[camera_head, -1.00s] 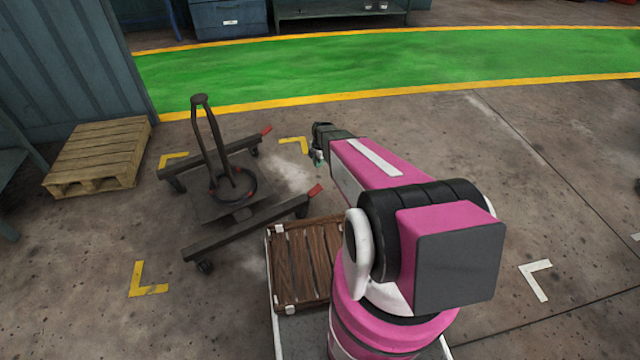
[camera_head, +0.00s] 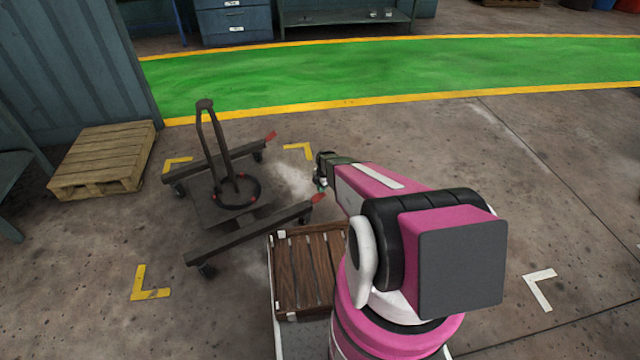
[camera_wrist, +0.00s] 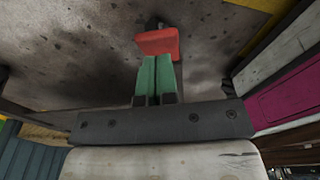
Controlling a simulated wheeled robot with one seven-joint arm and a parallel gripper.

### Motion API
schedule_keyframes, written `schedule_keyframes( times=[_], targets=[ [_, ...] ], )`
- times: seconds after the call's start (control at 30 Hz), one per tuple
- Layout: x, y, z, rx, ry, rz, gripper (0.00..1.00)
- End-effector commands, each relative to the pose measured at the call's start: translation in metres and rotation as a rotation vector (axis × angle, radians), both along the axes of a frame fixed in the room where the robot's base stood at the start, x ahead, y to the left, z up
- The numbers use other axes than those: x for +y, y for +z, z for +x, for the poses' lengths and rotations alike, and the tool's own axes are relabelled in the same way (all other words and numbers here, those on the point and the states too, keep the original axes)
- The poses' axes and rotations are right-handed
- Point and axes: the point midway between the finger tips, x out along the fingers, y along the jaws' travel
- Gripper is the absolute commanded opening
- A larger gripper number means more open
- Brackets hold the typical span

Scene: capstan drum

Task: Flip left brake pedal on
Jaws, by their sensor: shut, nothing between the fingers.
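The capstan drum stand is a dark wheeled frame (camera_head: 232,206) with a tall upright handle and a ring on its plate. Two red pedals show at the right ends of its rails: a farther one (camera_head: 270,136) and a nearer one (camera_head: 319,198). My gripper (camera_head: 321,186) is just above the nearer red pedal in the head view. In the wrist view, its green fingers (camera_wrist: 157,62) are shut and empty, with their tips at the lower edge of a red pedal (camera_wrist: 157,42). I cannot tell whether they touch it.
A brown slatted crate (camera_head: 308,270) sits on my base, close to the stand's near rail. A wooden pallet (camera_head: 103,160) lies at the left by the blue wall. Floor is open to the right and behind, with a green lane (camera_head: 400,75) beyond.

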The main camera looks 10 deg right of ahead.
Motion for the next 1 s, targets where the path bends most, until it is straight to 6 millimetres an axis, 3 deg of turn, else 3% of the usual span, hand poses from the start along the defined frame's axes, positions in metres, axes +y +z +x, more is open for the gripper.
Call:
schedule_keyframes(
  times=[0.2, 1.0],
  targets=[
    [-0.005, -0.011, 0.002, 0.0, -0.001, 0.0, 0.0],
    [-0.009, -0.016, 0.004, 0.026, 0.0, 0.069, 0.0]
  ],
)
